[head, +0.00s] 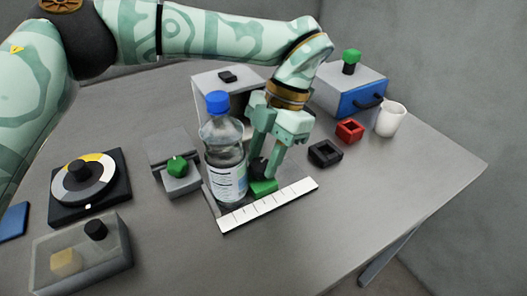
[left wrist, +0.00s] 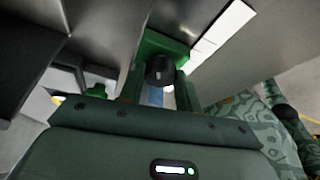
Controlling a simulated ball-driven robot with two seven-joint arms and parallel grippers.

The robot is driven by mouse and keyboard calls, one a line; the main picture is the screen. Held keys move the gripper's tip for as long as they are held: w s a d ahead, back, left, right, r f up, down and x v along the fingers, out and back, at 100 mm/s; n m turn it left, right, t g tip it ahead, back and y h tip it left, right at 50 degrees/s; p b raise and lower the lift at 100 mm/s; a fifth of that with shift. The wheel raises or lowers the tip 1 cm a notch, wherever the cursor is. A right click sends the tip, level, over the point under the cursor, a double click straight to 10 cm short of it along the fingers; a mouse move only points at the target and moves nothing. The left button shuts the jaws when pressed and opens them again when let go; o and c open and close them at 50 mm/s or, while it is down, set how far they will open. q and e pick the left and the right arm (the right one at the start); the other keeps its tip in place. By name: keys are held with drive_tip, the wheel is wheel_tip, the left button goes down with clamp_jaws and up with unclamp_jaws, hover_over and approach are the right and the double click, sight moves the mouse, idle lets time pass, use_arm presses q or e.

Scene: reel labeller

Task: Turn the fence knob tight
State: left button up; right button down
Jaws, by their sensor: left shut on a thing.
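The fence is a green block (head: 264,187) at the white ruled scale (head: 268,206) in the middle of the table. Its black knob (head: 257,168) is partly hidden by my fingers. My left gripper (head: 264,172) reaches down from above and is shut on the knob. In the left wrist view the round black knob (left wrist: 160,69) sits between the fingertips, with the green fence (left wrist: 158,44) behind it. How far the knob is turned cannot be told. My right gripper is not in view.
A clear bottle with a blue cap (head: 218,103) stands close left of my gripper. A grey machine with a green knob (head: 177,166) is further left. Black (head: 325,153) and red (head: 350,131) square pieces, a white cup (head: 390,119) and a blue-fronted box (head: 360,98) stand right. The front right table is clear.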

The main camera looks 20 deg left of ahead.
use_arm(q)
drive_tip(key=shift+s+r+m+p, duration=0.1)
drive_tip(key=shift+r+m+p, duration=0.25)
drive_tip(key=shift+p, duration=0.1)
drive_tip(key=m+p, duration=0.2)
drive_tip(key=m+t+y+p, duration=0.1)
drive_tip(key=m+p, duration=0.1)
drive_tip(key=p, duration=0.1)
drive_tip(key=m+t+y+p, duration=0.1)
drive_tip(key=m+p, duration=0.1)
drive_tip(key=m, duration=0.1)
drive_tip(key=shift+s+d+p, duration=0.2)
drive_tip(key=shift+s+p, duration=0.05)
drive_tip(key=shift+p, duration=0.1)
drive_tip(key=shift+s+f+m+t+p, duration=0.15)
drive_tip(key=shift+m+t+p, duration=0.75)
drive_tip(key=shift+m+p, duration=0.9)
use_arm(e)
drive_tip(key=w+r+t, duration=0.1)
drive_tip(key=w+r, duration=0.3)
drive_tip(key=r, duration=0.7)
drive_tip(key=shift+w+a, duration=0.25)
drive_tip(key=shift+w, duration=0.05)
use_arm(q)
drive_tip(key=shift+f+m, duration=0.1)
drive_tip(key=shift+m, duration=0.15)
drive_tip(key=o, duration=1)
drive_tip(key=shift+c, duration=0.2)
